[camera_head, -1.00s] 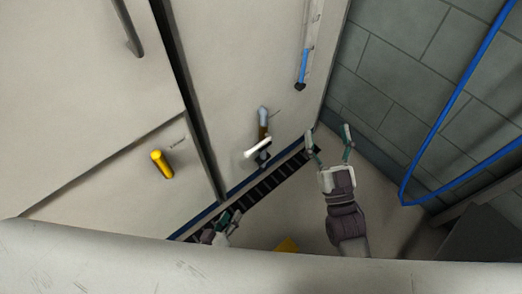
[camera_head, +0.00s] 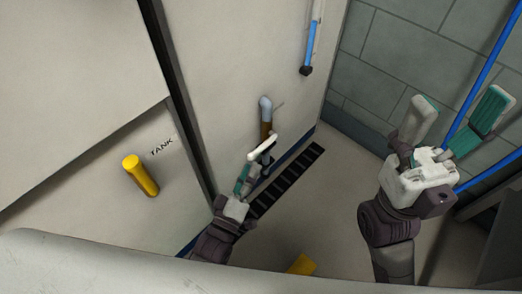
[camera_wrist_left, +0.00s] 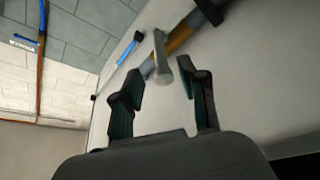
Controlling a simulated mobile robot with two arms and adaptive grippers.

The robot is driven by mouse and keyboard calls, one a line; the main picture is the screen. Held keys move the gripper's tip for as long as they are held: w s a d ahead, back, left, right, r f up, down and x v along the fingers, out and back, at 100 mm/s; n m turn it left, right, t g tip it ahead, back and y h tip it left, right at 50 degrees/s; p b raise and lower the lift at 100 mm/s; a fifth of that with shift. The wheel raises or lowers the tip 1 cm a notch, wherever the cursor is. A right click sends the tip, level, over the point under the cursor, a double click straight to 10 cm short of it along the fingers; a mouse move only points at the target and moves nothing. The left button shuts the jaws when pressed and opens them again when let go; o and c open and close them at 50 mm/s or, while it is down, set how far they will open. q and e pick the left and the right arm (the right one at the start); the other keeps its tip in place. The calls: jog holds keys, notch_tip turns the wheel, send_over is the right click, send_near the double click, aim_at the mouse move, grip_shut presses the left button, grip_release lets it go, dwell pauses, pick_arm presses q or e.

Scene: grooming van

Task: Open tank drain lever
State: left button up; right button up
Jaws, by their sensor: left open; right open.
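A white lever handle (camera_head: 262,148) sits on a short pipe (camera_head: 265,112) on the pale cabinet wall. My left gripper (camera_head: 254,172) is open just below the lever, partly overlapping it. In the left wrist view the lever handle (camera_wrist_left: 161,58) points toward the gap between my two open fingers (camera_wrist_left: 163,92), with nothing clamped. The pipe (camera_wrist_left: 180,40) runs behind it. A thick yellow handle (camera_head: 141,176) stands out from the panel at left, beside the printed word TANK. My right gripper (camera_head: 457,115) is open and empty at the right, in front of the tiled wall.
A blue tube (camera_head: 310,45) hangs on the cabinet wall above the pipe. A dark slotted floor grate (camera_head: 288,180) runs along the cabinet base. A blue hose (camera_head: 482,65) crosses the grey tiled wall (camera_head: 390,60) at right. A yellow object (camera_head: 301,265) lies low at the bottom.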

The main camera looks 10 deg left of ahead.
aim_at(261, 147)
pick_arm(q)
jog(key=b+x, duration=0.1)
jog(key=x, duration=0.6)
jog(key=shift+w+b, duration=0.15)
jog(key=shift+b, duration=0.25)
grip_shut()
